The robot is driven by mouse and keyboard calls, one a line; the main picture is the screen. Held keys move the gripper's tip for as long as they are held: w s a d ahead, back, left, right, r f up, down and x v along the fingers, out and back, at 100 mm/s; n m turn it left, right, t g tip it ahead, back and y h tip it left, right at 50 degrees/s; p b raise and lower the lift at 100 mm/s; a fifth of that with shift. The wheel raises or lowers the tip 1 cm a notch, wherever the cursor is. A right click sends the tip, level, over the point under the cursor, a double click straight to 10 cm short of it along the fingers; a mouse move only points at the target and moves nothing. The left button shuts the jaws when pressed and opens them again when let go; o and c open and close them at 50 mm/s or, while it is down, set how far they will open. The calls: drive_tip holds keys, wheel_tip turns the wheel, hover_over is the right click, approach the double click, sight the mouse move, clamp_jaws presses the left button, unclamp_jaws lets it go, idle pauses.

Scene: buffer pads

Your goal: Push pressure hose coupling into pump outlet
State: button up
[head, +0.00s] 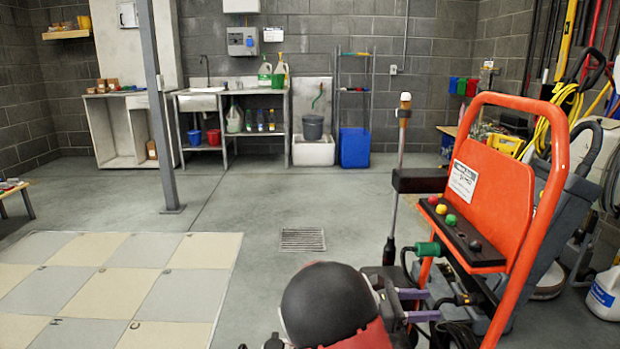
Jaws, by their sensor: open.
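My gripper (428,305) is at the lower right, with two purple fingers apart and pointing right toward the orange machine (497,184). A dark fitting (464,299) on the machine's lower side lies just right of the fingertips; I cannot tell whether they touch it. A green ribbed fitting (428,249) with a black end sits above the gripper, by the machine's panel. Black hose (455,332) runs below the fingers. I cannot tell for sure which fitting is the coupling and which is the pump outlet. My arm hides part of the low area.
The machine's orange tube frame (556,170) rises at the right. An upright rod (400,150) with a black block (419,180) stands above the gripper. A white jug (606,293) is at the right edge. Open floor with a drain grate (303,239) lies behind, checkered mats (110,285) at left.

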sight(456, 301)
drive_tip(key=shift+w, duration=0.25)
drive_tip(key=shift+d, duration=0.1)
drive_tip(key=d+b, duration=0.1)
drive_tip(key=d, duration=0.6)
drive_tip(key=shift+w+d, duration=0.1)
drive_tip(key=shift+d, duration=0.75)
drive_tip(key=shift+p, duration=0.55)
idle(0.7)
